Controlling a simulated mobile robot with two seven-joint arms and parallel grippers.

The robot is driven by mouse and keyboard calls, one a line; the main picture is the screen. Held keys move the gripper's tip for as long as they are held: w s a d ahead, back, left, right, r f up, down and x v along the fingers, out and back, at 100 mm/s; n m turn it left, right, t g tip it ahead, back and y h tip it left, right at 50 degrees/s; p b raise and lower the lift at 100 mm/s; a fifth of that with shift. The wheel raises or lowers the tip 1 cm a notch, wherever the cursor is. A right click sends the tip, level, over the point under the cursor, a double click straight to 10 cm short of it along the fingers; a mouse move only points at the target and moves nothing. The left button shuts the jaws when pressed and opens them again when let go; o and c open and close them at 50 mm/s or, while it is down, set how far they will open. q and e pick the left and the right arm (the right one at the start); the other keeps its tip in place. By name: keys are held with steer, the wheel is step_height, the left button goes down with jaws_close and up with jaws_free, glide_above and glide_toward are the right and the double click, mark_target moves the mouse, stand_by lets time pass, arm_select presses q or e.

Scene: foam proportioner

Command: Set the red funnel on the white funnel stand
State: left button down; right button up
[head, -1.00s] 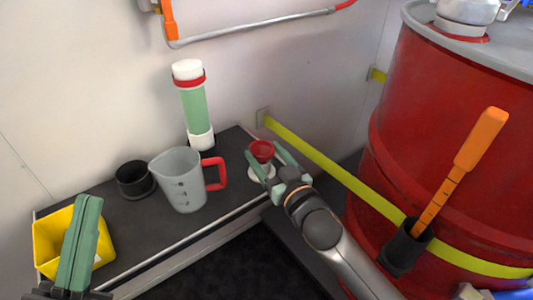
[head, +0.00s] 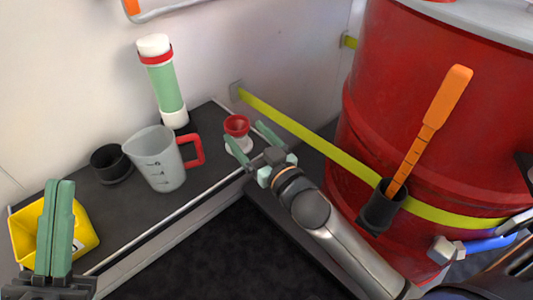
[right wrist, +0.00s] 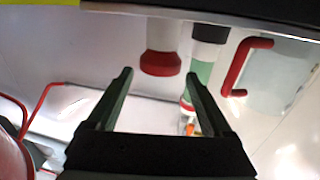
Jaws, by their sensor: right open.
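The red funnel (head: 237,125) sits upright on the white funnel stand (head: 239,144) near the shelf's right end. In the right wrist view, upside down, the red funnel (right wrist: 161,63) meets the white stand (right wrist: 163,34). My right gripper (head: 247,135) is open just in front of the funnel, its green fingers apart. In the right wrist view my gripper (right wrist: 157,78) has nothing between its fingers, and the funnel lies beyond the tips. My left gripper (head: 59,185) is at the lower left, its fingers together and empty, in front of the yellow bin.
A clear jug with red handle (head: 158,160), a black cup (head: 110,163), a green-white cylinder (head: 163,85) and a yellow bin (head: 84,238) stand on the dark shelf (head: 120,215). A red drum (head: 430,120) with a yellow band and orange-handled tool (head: 440,110) is at right.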

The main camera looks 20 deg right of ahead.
steer(key=s+d, duration=0.1)
steer(key=s, duration=0.7)
steer(key=shift+d+p, duration=0.2)
steer(key=shift+p, duration=0.15)
steer(key=shift+s+r, duration=0.1)
stand_by(0.4)
